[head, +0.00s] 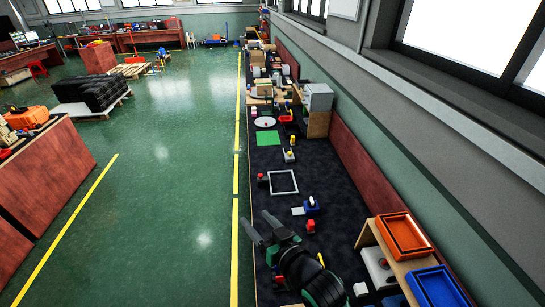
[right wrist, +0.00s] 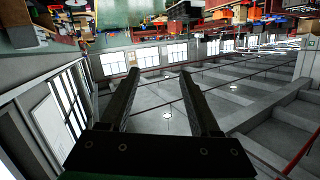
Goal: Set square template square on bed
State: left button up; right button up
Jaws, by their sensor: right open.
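A thin pale square frame (head: 284,182), which looks like the square template, lies flat on the dark bench top (head: 335,235). Its sides look roughly in line with the bench edges. I cannot tell which surface is the bed. My right gripper (head: 257,221) is near the bench's left edge, nearer the camera than the frame and apart from it. Its two fingers are spread and empty. They also show apart in the right wrist view (right wrist: 159,73), with the room and windows beyond. My left gripper is not in view.
A green pad (head: 268,138) lies beyond. Orange (head: 428,245) and blue (head: 412,285) trays stand at the near right.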

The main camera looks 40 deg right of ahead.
jog(key=a+r+n+t+y, duration=0.1)
jog(key=a+r+t, duration=0.15)
jog(key=r, duration=0.85)
jog(key=a+r+n+t, duration=0.1)
jog(key=r+t, duration=0.2)
jog(key=r, duration=0.7)
jog(key=s+a+r+n+t+y, duration=0.1)
jog(key=s+r+t, duration=0.1)
jog(key=s+r, duration=0.35)
jog(key=s+a+r+n+t+y, duration=0.1)
jog(key=s+r+t, duration=0.15)
jog(key=r, duration=0.65)
jog(key=s+a+r+n+t+y, duration=0.1)
jog(key=s+r+t, duration=0.1)
jog(key=s+r, duration=0.45)
notch_tip(320, 180, up, 12)
jog(key=w+p, duration=0.1)
jog(key=p, duration=1)
jog(key=shift+w+a+r, duration=0.15)
jog(key=shift+w+a, duration=0.05)
jog(key=shift+w, duration=0.2)
